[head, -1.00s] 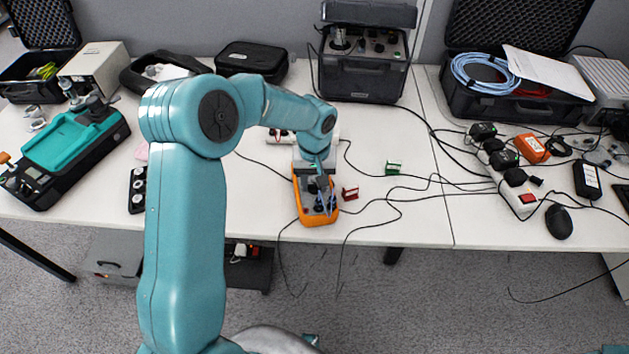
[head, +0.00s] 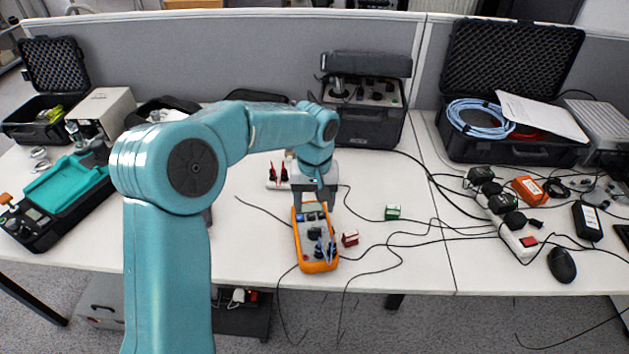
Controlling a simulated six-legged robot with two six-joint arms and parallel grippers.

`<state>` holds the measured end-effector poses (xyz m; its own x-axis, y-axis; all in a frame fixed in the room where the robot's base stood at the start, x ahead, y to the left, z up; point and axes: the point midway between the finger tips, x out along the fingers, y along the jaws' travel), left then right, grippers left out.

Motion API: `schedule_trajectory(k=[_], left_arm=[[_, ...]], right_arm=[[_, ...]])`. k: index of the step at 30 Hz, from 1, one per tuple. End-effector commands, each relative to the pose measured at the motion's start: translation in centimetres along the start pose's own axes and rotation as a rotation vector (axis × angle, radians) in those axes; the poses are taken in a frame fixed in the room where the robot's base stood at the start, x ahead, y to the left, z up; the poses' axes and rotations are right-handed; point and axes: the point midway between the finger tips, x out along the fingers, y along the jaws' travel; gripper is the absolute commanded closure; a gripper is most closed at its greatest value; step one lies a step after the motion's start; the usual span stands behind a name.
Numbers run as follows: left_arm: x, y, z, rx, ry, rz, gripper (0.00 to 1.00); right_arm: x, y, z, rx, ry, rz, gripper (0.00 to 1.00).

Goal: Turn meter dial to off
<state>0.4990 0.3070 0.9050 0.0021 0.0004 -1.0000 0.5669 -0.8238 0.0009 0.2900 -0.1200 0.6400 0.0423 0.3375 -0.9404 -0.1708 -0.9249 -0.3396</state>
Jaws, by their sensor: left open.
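The meter (head: 301,250) is an orange-edged handheld multimeter with a grey face. It lies on the white table in the middle of the head view. Its dark dial (head: 315,234) shows near the middle of the face; its pointer setting is too small to read. Blue and dark leads are plugged in at its near end. My left gripper (head: 314,207) points down over the far end of the meter, beyond the dial. It is open and holds nothing that I can see. Whether the fingertips touch the meter cannot be told. My right gripper is not in view.
A small red connector (head: 350,239) lies right of the meter, and a green one (head: 392,212) farther right. Black cables cross the table. A black case (head: 362,113) stands behind, a power strip (head: 511,225) and mouse (head: 562,265) at right, a teal-topped device (head: 66,185) at left.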

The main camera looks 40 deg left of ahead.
Motion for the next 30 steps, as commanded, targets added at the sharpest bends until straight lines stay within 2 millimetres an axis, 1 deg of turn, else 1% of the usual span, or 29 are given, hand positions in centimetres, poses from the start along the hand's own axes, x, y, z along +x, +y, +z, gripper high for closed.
schedule_trajectory(k=[1,3,6,9,15,30], left_arm=[[-1.5,0.1,-0.1,0.0,0.005,0.003,0.37],[-3.1,0.1,-0.1,0.0,0.004,0.002,0.37],[-4.9,0.1,-0.1,0.0,0.004,0.002,0.37],[-6.0,0.1,0.0,0.0,0.002,0.001,0.37],[-6.8,0.0,0.0,0.0,0.0,0.0,0.37],[-6.7,0.0,0.0,0.0,0.0,0.0,0.37]], right_arm=[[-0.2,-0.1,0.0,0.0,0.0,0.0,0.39],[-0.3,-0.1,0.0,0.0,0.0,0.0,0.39],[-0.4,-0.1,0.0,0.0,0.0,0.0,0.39],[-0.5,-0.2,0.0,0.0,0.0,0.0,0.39],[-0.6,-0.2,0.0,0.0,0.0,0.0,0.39],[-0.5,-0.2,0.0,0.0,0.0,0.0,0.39]])
